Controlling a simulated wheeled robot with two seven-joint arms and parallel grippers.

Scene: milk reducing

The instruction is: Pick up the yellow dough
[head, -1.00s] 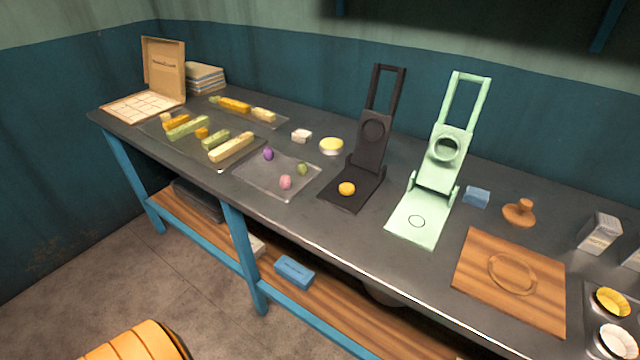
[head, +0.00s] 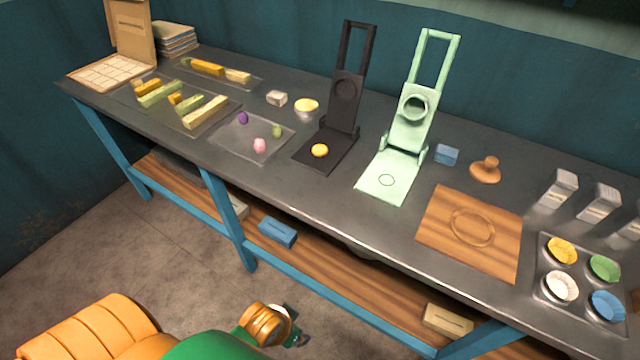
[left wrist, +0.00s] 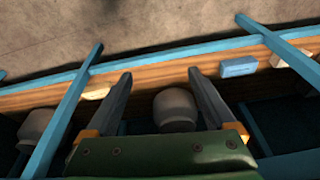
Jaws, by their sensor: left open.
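The yellow dough (head: 320,150) is a small round ball. It rests on the flat base of the black press (head: 328,158), which stands with its lid and handle raised. My left arm comes in low at the bottom left of the head view, in front of the table and well apart from the dough. In the left wrist view my left gripper (left wrist: 160,74) has its two fingers spread with nothing between them, facing the lower shelf; the dough is not in that view. My right gripper is not in view.
A mint green press (head: 385,180) stands open right of the black one. Left are a clear mat (head: 225,143) with purple, pink and green balls, and a shallow yellow-topped dish (head: 306,106). A wooden board (head: 440,235) lies right. The table's front edge lies between arm and dough.

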